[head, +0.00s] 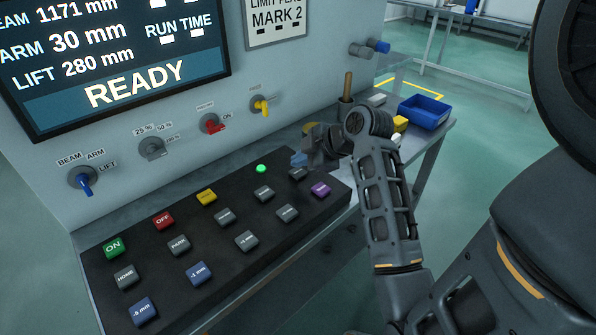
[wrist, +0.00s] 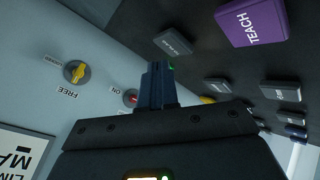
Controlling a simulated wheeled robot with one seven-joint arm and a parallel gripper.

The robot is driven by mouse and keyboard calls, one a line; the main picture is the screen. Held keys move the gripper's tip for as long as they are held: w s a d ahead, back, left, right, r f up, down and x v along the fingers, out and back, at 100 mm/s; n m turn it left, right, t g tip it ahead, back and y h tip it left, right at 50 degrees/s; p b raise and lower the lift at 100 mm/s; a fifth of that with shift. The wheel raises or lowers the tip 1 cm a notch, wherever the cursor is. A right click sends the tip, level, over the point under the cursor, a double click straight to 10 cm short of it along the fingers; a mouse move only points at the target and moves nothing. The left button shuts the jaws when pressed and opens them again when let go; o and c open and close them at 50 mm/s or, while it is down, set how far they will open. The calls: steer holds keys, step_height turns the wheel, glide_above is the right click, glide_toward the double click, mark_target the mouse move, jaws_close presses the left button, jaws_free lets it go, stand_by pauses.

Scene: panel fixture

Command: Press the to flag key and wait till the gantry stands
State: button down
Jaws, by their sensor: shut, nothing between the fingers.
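The black key panel (head: 235,262) holds several square keys. I cannot make out which key is the to flag key; several grey labels are too small to read. My gripper (head: 299,159) is shut and empty, at the panel's far right end. It is by a grey key (head: 298,173) next to the purple TEACH key (head: 320,190); contact cannot be told. In the wrist view the shut fingers (wrist: 155,75) point toward the panel, with a grey key (wrist: 172,42) and TEACH (wrist: 252,22) beyond. The screen (head: 110,60) reads READY, beam 1171 mm, arm 30 mm, lift 280 mm. The gantry is not identifiable.
A green lamp (head: 261,168) glows on the panel. Selector knobs, including a red one (head: 211,124) and a yellow one (head: 262,106), stick out of the wall behind. A blue bin (head: 424,112) and an upright wooden handle (head: 347,86) stand right of my gripper.

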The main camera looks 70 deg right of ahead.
steer(key=shift+f, duration=0.1)
steer(key=shift+f, duration=0.35)
